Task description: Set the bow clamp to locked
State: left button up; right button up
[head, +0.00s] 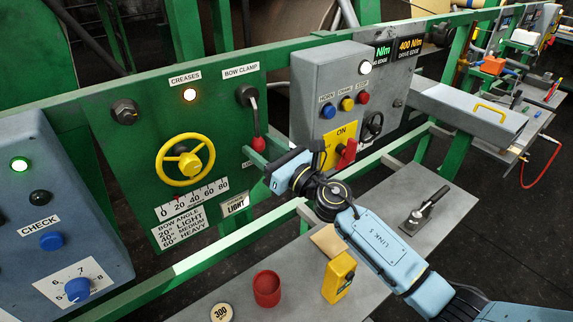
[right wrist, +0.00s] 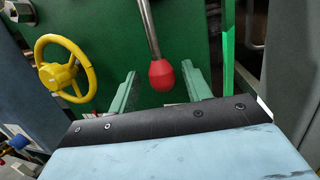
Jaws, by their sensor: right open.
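The bow clamp lever (head: 255,115) hangs down from its black pivot on the green panel, under the "BOW CLAMP" label. Its red knob (head: 258,144) is at the lower end. In the right wrist view the grey rod comes down to the red knob (right wrist: 162,75). My right gripper (head: 260,157) is just in front of the knob. Its two green fingers are apart, one on each side of the knob in the wrist view, with gaps showing. I cannot tell whether the knob is fully between the fingertips in depth. My left gripper is not in view.
A yellow handwheel (head: 185,160) is left of the lever. A grey control box (head: 345,85) with buttons and a red-handled switch stands to the right. Below, a grey shelf (head: 205,305) carries a red cup (head: 267,288) and a yellow device (head: 338,277). A green rail (head: 215,255) runs along the front.

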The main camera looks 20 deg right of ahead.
jog(key=b+v, duration=0.2)
jog(key=v, duration=0.9)
jog(key=shift+s, duration=0.15)
jog(key=shift+d, duration=0.15)
